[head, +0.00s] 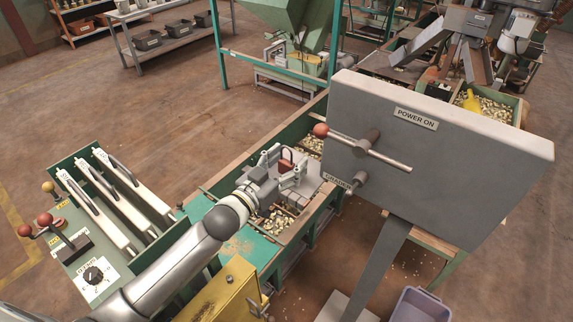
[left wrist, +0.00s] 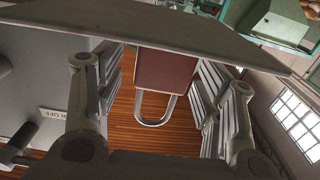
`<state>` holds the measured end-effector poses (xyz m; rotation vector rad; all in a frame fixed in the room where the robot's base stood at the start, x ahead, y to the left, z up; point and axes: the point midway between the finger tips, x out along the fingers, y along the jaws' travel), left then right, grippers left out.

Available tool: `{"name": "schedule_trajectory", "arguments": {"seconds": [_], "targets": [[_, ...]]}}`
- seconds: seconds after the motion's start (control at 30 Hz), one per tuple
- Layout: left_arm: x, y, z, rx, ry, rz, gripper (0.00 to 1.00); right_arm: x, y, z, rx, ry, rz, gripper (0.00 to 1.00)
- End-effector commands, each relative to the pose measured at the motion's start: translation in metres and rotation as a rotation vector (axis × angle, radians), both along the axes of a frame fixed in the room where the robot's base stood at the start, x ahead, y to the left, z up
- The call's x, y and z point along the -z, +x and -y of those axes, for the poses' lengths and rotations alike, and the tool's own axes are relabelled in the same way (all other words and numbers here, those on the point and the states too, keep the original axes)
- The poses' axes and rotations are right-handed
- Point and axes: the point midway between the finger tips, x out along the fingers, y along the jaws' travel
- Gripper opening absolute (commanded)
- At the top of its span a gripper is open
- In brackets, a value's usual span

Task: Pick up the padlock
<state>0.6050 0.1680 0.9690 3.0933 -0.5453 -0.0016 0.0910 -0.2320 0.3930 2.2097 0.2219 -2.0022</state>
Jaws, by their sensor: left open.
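The padlock (left wrist: 166,72) has a red-brown body and a steel U-shaped shackle. In the left wrist view it is between the two fingers of my left gripper (left wrist: 160,95), with a gap on each side. In the head view the padlock (head: 286,165) shows as a small red-brown block at the fingers of my left gripper (head: 284,172), above the nut trough. My left gripper is open and not closed on it. What supports the padlock is hidden. My right gripper is not in view.
A large grey panel (head: 450,150) marked POWER ON, with a red-knobbed lever (head: 350,140), stands right of the gripper. A green trough (head: 235,160) with nuts lies under it. A lever console (head: 110,220) is at left, a yellow box (head: 225,290) in front.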

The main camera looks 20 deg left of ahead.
Motion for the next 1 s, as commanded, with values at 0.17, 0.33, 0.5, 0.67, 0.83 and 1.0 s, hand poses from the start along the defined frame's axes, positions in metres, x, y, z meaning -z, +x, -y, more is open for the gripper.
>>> {"name": "schedule_trajectory", "arguments": {"seconds": [0.17, 0.33, 0.5, 0.67, 0.83, 1.0], "targets": [[0.000, 0.000, 0.000, 0.000, 0.000, 0.000, 0.57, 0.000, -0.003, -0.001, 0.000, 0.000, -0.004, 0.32], [0.000, 0.000, 0.000, 0.000, 0.000, 0.000, 0.35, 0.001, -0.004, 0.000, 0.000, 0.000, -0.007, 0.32], [0.000, 0.000, 0.000, 0.000, 0.001, 0.000, 0.14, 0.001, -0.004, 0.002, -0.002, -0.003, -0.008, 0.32], [-0.001, 0.000, 0.000, 0.000, 0.000, 0.002, 0.10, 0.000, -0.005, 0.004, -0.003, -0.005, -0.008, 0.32], [-0.003, 0.000, 0.000, 0.000, 0.000, 0.002, 0.10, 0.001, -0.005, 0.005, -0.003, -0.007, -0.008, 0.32], [-0.016, 0.000, 0.000, 0.001, 0.001, 0.006, 0.10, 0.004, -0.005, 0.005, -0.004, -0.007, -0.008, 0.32]]}}
